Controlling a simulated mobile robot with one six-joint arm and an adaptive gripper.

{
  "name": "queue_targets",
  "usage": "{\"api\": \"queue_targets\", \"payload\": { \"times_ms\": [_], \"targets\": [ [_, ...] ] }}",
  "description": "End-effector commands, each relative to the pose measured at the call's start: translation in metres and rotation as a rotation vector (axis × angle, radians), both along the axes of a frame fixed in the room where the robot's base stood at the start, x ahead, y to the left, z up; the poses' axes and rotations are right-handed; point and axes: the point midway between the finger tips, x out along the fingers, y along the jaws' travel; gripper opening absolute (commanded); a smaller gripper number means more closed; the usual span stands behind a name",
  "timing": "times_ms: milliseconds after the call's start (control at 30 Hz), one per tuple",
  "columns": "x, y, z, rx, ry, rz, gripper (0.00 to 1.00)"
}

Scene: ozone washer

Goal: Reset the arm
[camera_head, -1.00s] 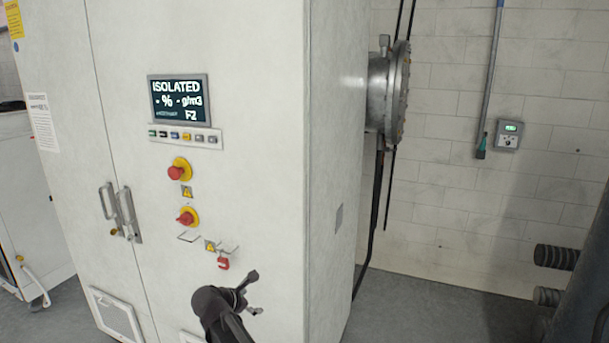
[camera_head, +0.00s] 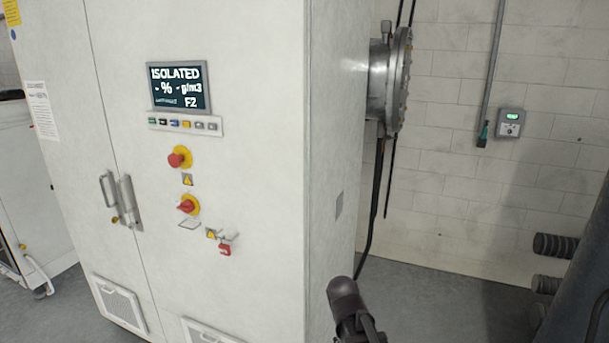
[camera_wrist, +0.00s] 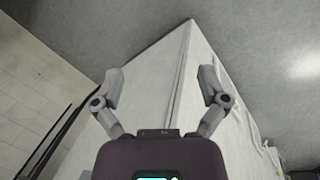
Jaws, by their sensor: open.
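My gripper (camera_wrist: 163,92) shows in the wrist view with its two fingers spread wide apart and nothing between them. Beyond the fingers are the white cabinet (camera_wrist: 180,85) and grey floor. In the head view my dark arm shows at the bottom, right of the cabinet's front corner; the gripper fingers cannot be made out there. The white cabinet (camera_head: 250,120) carries a screen (camera_head: 179,87) reading "ISOLATED", a red knob on a yellow base (camera_head: 179,158), a second red knob (camera_head: 187,205) below it, and a red padlock-like piece (camera_head: 225,250) lower down.
A round metal flange (camera_head: 390,80) sticks out from the cabinet's right side, with dark pipes (camera_head: 374,200) below. A small wall box (camera_head: 510,122) hangs on the block wall.

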Motion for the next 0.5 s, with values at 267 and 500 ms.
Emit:
{"api": "queue_targets", "payload": {
  "times_ms": [267, 500],
  "targets": [
    [-0.045, -0.038, -0.004, 0.165, 0.036, -0.383, 0.93],
    [-0.057, -0.046, -0.005, 0.216, 0.052, -0.514, 0.93]
  ]
}}
